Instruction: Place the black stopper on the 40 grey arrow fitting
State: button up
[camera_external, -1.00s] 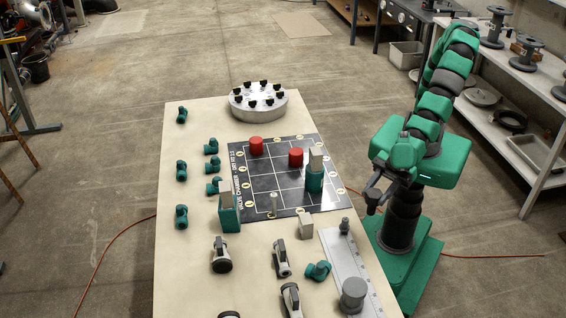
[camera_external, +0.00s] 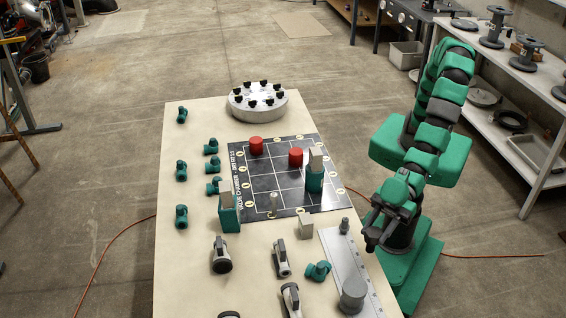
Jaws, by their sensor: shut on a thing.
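My gripper (camera_external: 374,236) is at the right edge of the table, over or just beyond it, below my bent arm. It is shut on a small dark thing, apparently a black stopper, whose shape is hard to make out. Several small black pieces (camera_external: 265,101) stand in a ring on the round pale disc (camera_external: 243,109) at the table's far end. Grey fittings with dark parts lie at the near end: one at left (camera_external: 221,258), one in the middle (camera_external: 282,262) and one nearer (camera_external: 290,299). Any arrow or 40 mark is too small to read.
A black gridded board (camera_external: 263,184) carries two red cylinders (camera_external: 256,146) and a teal block with a pale top (camera_external: 314,180). Several teal fittings (camera_external: 181,172) line the left side. A grey ruler plate (camera_external: 343,262) bears a grey cylinder (camera_external: 354,294).

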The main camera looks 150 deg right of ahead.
jog(key=shift+a+f+x, duration=0.1)
jog(key=shift+a+x, duration=0.25)
jog(key=shift+x, duration=1.25)
jog(key=shift+a+f+x, duration=0.1)
jog(key=shift+a+x, duration=0.25)
jog(key=shift+x, duration=1.3)
jog(key=shift+a+f+x, duration=0.1)
jog(key=shift+a+x, duration=0.25)
jog(key=shift+x, duration=1.25)
jog(key=shift+f, duration=0.1)
jog(key=o, duration=1)
jog(key=shift+s, duration=0.1)
jog(key=shift+v, duration=6)
